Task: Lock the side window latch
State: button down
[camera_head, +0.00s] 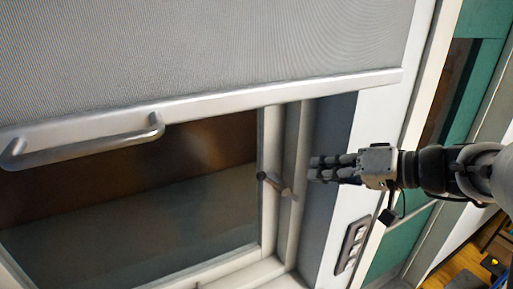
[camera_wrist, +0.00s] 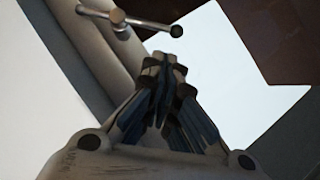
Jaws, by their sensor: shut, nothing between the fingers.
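The window latch (camera_head: 275,184) is a small metal handle with a round knob, mounted on the pale window frame (camera_head: 267,150). In the wrist view the latch (camera_wrist: 135,20) shows as a bar with a ball end, beyond my fingertips at the top. My gripper (camera_head: 316,169) is shut and empty, just to the right of the latch in the head view. In the wrist view my gripper (camera_wrist: 164,65) has its fingertips together, just below the ball end. A small gap seems to separate them; contact cannot be told for sure.
A grey blind (camera_head: 200,45) with a metal bottom bar and a curved handle (camera_head: 85,145) hangs over the upper window. A switch panel (camera_head: 352,244) sits on the white wall strip below my gripper. Dark glass (camera_head: 130,215) lies to the left.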

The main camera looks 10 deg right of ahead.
jog(key=p, duration=0.2)
send_over(280, 187)
jog(key=s, duration=0.1)
notch_tip(280, 187, down, 4)
jog(key=shift+s+b, duration=0.1)
jog(key=shift+b, duration=0.6)
jog(key=shift+s+a+f+n+h+b, duration=0.1)
jog(key=shift+a+n+h+b, duration=0.2)
jog(key=shift+b, duration=0.25)
jog(key=shift+s+a+f+h+b, duration=0.15)
jog(key=shift+a+h+b, duration=0.15)
jog(key=shift+b, duration=0.7)
jog(key=shift+n, duration=0.3)
jog(key=a+f+n+h+b, duration=0.1)
jog(key=a+f+h+b, duration=0.1)
jog(key=b, duration=0.4)
jog(key=s+a+f+n+h+b, duration=0.1)
jog(key=a+n+h+b, duration=0.1)
jog(key=b, duration=0.5)
jog(key=shift+s+f+n+t, duration=0.1)
jog(key=shift+f+n+t, duration=0.2)
jog(key=shift+f, duration=0.1)
jog(key=shift+a+f, duration=0.1)
